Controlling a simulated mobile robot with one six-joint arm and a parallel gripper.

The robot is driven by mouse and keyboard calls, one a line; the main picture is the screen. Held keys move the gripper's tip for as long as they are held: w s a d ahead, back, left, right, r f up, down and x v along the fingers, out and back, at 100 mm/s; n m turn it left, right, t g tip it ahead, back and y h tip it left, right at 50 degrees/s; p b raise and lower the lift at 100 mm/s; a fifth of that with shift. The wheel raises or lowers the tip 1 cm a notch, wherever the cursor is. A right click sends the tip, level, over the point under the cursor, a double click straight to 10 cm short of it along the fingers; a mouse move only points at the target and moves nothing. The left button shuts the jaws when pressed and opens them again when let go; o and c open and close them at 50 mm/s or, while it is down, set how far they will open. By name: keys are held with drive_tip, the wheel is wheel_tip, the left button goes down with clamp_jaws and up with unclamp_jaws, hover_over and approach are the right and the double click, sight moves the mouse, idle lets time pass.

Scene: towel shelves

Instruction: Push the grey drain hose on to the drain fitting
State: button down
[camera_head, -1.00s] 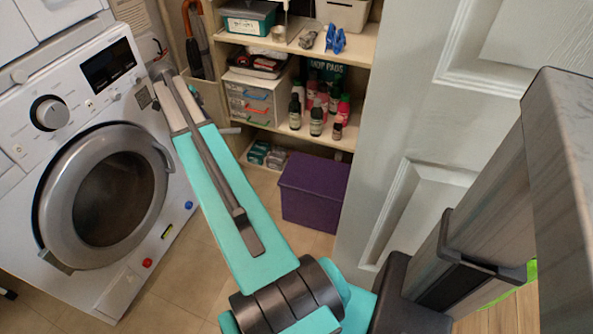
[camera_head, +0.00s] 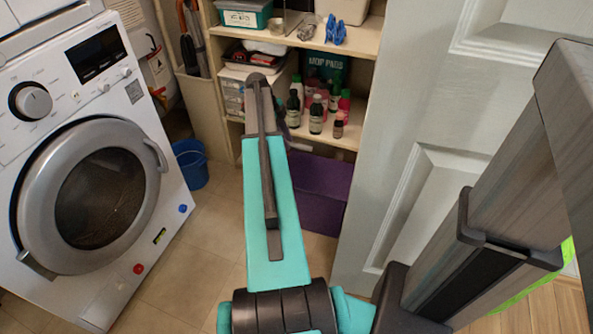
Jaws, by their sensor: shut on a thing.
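My gripper is not visible; my teal and grey arm reaches up the middle of the picture and its far end stands in front of the shelves. I cannot see what is held. No grey drain hose or drain fitting can be made out clearly. The white washing machine (camera_head: 118,250) stands at the left with its round door shut. In the gap to the right of it, a thin dark loop with red parts (camera_head: 155,50) shows against a pale panel; I cannot tell what it is.
A blue bucket (camera_head: 191,165) stands on the floor right of the washer. Wooden shelves (camera_head: 355,50) hold bottles (camera_head: 317,115) and boxes. A purple bin (camera_head: 325,190) sits below, partly behind my arm. A pale door (camera_head: 400,200) is at the right. Floor between washer and arm is clear.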

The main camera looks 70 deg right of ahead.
drive_tip(key=m+b, duration=0.1)
drive_tip(key=b, duration=0.1)
hover_over(314, 174)
drive_tip(key=w, duration=0.2)
wheel_tip(314, 174, down, 4)
drive_tip(key=shift+s+f+m+y, duration=0.1)
drive_tip(key=shift+s+m+y, duration=0.2)
drive_tip(key=shift+s, duration=0.1)
drive_tip(key=shift+f+b, duration=1.2)
drive_tip(key=shift+f, duration=3.65)
drive_tip(key=shift+f, duration=0.15)
drive_tip(key=c, duration=1.4)
unclamp_jaws()
drive_tip(key=shift+f+b, duration=0.1)
drive_tip(key=shift+b, duration=0.25)
drive_tip(key=p+v, duration=0.4)
drive_tip(key=v, duration=1)
